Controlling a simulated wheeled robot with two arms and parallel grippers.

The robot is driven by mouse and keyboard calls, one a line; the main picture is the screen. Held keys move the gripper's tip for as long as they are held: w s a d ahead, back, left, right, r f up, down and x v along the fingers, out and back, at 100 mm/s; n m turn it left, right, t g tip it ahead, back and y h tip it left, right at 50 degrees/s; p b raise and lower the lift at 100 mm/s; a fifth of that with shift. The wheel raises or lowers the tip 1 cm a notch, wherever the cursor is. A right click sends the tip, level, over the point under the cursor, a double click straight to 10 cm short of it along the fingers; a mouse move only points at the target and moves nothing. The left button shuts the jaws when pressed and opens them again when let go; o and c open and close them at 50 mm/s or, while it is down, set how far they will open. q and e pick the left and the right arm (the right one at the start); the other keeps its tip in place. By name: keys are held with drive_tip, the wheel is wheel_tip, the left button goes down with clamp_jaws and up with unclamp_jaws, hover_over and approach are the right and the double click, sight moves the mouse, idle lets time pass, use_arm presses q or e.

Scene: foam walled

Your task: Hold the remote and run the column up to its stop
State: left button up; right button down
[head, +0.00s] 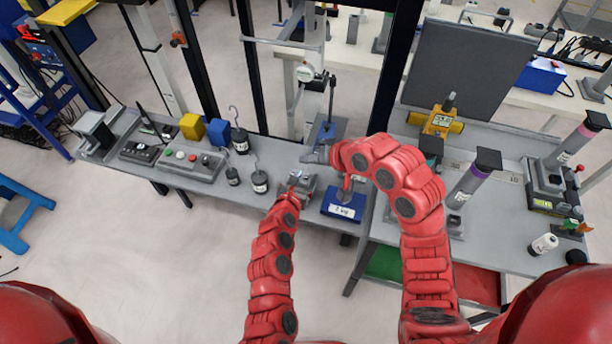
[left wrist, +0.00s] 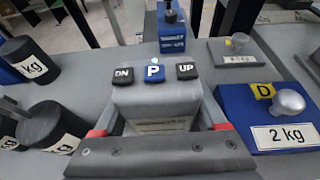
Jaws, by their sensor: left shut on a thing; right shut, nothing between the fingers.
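A grey remote (left wrist: 155,98) with three buttons marked DN, P and UP faces me in the left wrist view. The P button is blue, and a small pale light shows above it. My left gripper (left wrist: 158,136) is shut on the remote, with red pads at its two sides. In the head view my left gripper (head: 301,184) and the remote are small above the bench's front edge. I cannot tell which upright is the column.
A blue 2 kg weight (head: 343,206) sits close beside both grippers. Hooked dark weights (head: 260,181) stand to the left, near a grey control box (head: 190,162). A stand with a dial gauge (head: 305,72) rises behind. Black frame posts (head: 253,70) flank the bench.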

use_arm(q)
drive_tip(key=o, duration=1.4)
